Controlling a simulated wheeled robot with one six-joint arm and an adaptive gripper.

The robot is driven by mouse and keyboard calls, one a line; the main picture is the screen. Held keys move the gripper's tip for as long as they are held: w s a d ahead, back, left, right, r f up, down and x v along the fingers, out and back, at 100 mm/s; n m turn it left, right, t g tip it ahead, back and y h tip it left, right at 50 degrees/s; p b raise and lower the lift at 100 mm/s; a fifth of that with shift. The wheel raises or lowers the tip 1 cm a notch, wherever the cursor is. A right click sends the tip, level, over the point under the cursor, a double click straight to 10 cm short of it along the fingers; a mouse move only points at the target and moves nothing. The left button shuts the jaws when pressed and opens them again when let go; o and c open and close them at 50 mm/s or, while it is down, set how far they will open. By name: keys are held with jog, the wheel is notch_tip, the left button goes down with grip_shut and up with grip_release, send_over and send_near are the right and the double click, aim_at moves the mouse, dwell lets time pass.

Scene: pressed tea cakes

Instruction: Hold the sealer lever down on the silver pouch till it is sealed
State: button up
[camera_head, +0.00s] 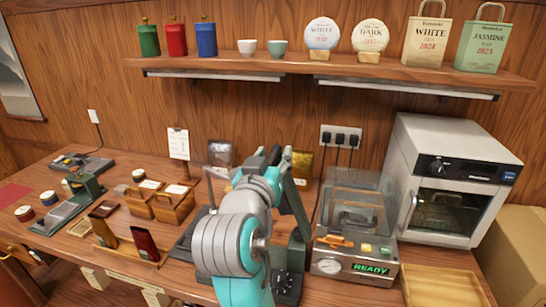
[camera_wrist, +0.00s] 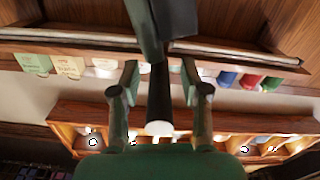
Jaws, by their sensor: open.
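My gripper (camera_head: 272,158) is raised over the middle of the bench, and my arm hides much of what lies below it. In the wrist view my gripper (camera_wrist: 160,78) is open, with one finger on each side of a dark rod with a pale round end (camera_wrist: 159,128). I cannot tell whether the fingers touch it. A silver-grey pouch (camera_head: 221,153) stands against the wall behind. I cannot see a pouch under the lever.
A gold pouch (camera_head: 302,162) stands by the wall. A clear-lidded machine (camera_head: 352,205) reading READY and a silver oven (camera_head: 452,180) are at right, with an empty wooden tray (camera_head: 440,290) in front. Wooden holders (camera_head: 160,203) and a green tool (camera_head: 85,187) fill the left. A shelf (camera_head: 330,68) hangs above.

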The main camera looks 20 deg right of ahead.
jog(key=shift+c, duration=0.2)
grip_shut()
jog(key=shift+w+a+f+n, duration=0.2)
jog(key=shift+w+a+n, duration=0.1)
jog(key=shift+a, duration=0.15)
jog(key=w+a+f+n, duration=0.6)
jog(key=a+f, duration=0.2)
jog(key=a, duration=0.1)
jog(key=w+a+f+n, duration=0.1)
jog(key=f+n, duration=0.2)
jog(key=f, duration=0.3)
jog(key=w+a+f+n, duration=0.2)
jog(key=f+n, duration=0.2)
jog(key=f, duration=0.3)
jog(key=shift+a+f+n, duration=0.15)
jog(key=shift+a+n, duration=0.15)
jog(key=shift+f, duration=0.1)
